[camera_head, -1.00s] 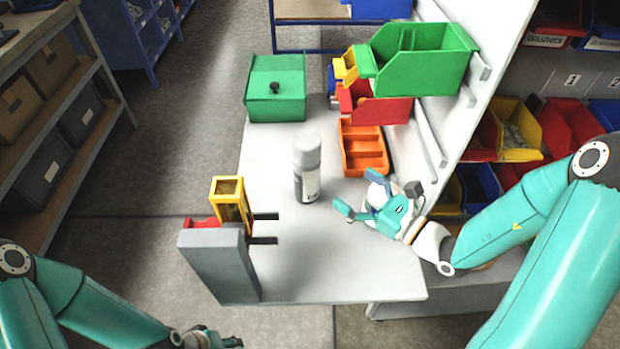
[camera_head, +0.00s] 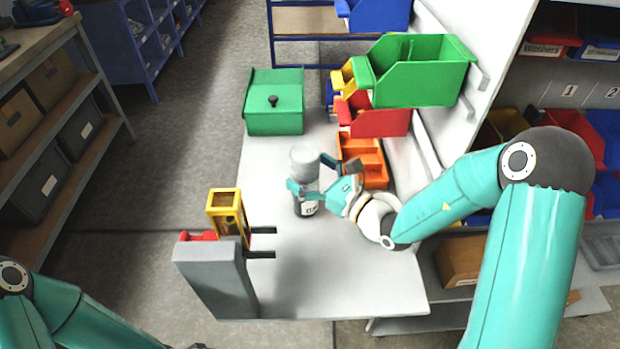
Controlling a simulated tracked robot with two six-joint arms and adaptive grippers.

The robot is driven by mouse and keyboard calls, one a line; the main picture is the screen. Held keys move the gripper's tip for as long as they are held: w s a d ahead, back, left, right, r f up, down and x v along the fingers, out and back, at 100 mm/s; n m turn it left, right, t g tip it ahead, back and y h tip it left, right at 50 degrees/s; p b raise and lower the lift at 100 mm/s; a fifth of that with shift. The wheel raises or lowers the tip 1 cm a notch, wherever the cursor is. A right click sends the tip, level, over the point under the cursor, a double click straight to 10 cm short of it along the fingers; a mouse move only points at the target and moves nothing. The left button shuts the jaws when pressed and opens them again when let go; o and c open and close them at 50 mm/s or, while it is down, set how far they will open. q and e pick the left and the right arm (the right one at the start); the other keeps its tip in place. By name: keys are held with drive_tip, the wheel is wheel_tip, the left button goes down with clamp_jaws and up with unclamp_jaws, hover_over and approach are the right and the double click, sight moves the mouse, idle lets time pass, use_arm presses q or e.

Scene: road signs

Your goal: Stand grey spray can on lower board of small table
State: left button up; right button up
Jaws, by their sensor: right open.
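The grey spray can (camera_head: 304,163) stands upright on the light grey tabletop (camera_head: 300,270), with a label low on its side. My right gripper (camera_head: 312,174) reaches it from the right. One finger crosses the can's near side and the other is at its far right side, so the open fingers are around the can. I cannot tell whether they touch it. The can's middle is partly hidden by the near finger. My left arm shows at the bottom left, but its gripper is out of the frame. I cannot make out a lower board of this table.
An orange tray (camera_head: 366,165) lies just behind my right gripper. A green lidded box (camera_head: 275,103) stands at the back left. A grey holder with a yellow frame (camera_head: 228,210) stands at the front left. Red and green bins (camera_head: 420,75) hang at the right. The front tabletop is clear.

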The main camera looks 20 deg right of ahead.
drive_tip(key=shift+w+a, duration=0.3)
drive_tip(key=shift+w, duration=0.25)
drive_tip(key=c, duration=1.5)
drive_tip(key=shift+c, duration=0.6)
